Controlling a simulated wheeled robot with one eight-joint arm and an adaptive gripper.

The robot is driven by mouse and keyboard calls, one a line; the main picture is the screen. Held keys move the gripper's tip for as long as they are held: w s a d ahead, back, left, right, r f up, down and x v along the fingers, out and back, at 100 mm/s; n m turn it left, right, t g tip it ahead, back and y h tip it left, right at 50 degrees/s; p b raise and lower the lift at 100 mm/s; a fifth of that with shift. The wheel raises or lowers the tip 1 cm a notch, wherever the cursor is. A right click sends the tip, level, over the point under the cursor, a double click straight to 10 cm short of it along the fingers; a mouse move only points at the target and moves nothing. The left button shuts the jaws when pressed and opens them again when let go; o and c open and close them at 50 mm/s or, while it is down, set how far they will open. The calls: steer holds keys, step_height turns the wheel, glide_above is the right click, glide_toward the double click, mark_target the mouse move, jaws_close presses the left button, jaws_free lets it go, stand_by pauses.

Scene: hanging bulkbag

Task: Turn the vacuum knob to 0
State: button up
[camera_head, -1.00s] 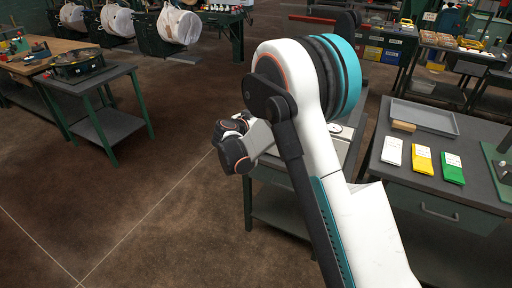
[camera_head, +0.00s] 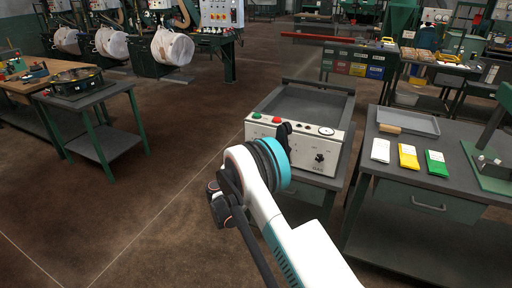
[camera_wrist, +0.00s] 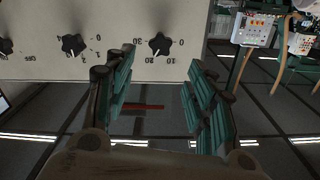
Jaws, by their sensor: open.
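A pale control panel (camera_head: 300,143) fronts a grey-topped machine in the head view, right of my arm. In the wrist view the panel is upside down and spans the top. A black star-shaped knob (camera_wrist: 160,43) has marks of 0, 10, 20 and 30 around it. Another black knob (camera_wrist: 73,44) with a smaller number scale is to its left. I cannot read which knob is named vacuum, and the pointer settings are unclear. My gripper (camera_wrist: 160,72) is open and empty, its green-padded fingers pointing at the panel on either side of the 0–30 knob. No contact shows.
The panel has a green button (camera_head: 256,115), a red button (camera_head: 277,119) and a round gauge (camera_head: 326,131). A side table with a tray (camera_head: 408,121) and coloured packets stands at right. Open floor (camera_head: 180,190) lies left of the machine.

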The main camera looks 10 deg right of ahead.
steer(key=b+x, duration=0.2)
steer(key=x, duration=0.7)
steer(key=shift+w+d+b, duration=0.2)
steer(key=shift+w+b, duration=0.1)
steer(key=c, duration=1.1)
